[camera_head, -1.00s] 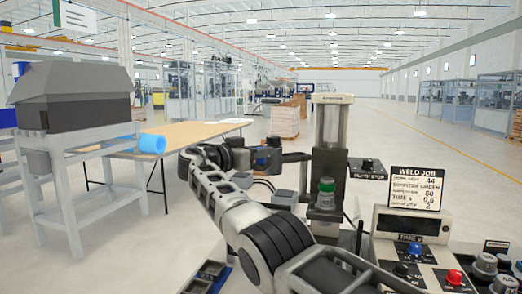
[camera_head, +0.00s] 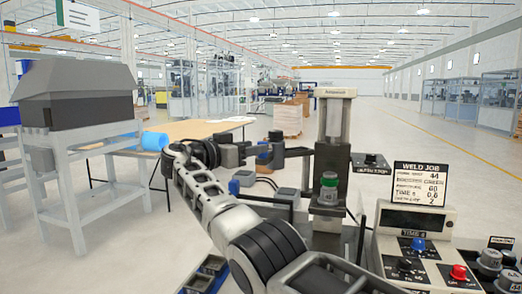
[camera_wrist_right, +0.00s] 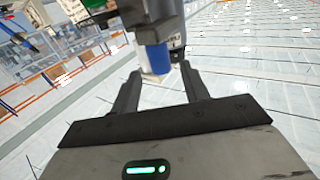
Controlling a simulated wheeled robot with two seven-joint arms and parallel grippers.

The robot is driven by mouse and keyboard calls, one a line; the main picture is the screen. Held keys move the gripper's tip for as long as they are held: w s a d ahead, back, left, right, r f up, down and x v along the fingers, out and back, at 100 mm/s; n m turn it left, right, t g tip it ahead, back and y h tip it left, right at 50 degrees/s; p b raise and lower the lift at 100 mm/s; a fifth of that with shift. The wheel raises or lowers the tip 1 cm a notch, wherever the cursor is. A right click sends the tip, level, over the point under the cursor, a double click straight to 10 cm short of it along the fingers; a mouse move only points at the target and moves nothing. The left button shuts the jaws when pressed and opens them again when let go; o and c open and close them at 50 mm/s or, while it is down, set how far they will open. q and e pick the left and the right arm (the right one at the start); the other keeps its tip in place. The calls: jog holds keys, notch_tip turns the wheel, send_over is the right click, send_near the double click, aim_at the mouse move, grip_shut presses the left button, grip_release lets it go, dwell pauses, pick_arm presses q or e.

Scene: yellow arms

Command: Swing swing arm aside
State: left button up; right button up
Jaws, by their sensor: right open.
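The swing arm (camera_head: 298,152) is a dark bar reaching left from the welding machine's column, with a dark block and a blue part (camera_head: 263,159) at its free end. My right gripper (camera_head: 249,151) is beside that end, coming from the left. In the right wrist view a blue cylinder (camera_wrist_right: 153,59) hangs beneath a dark body, in line with the gap between the open fingers (camera_wrist_right: 160,75). It is near the fingertips; I cannot tell whether they touch it. My left gripper is out of view.
A green-topped part (camera_head: 328,187) stands upright at the machine's column. A weld job sign (camera_head: 420,184) and a control panel (camera_head: 405,245) are at right. A wooden table (camera_head: 185,134) with a blue roll (camera_head: 154,142) and a grey stand (camera_head: 75,170) are at left.

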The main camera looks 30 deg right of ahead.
jog(key=s+a+b, duration=0.1)
jog(key=a, duration=1)
jog(key=shift+s+a, duration=0.15)
jog(key=shift+s, duration=0.25)
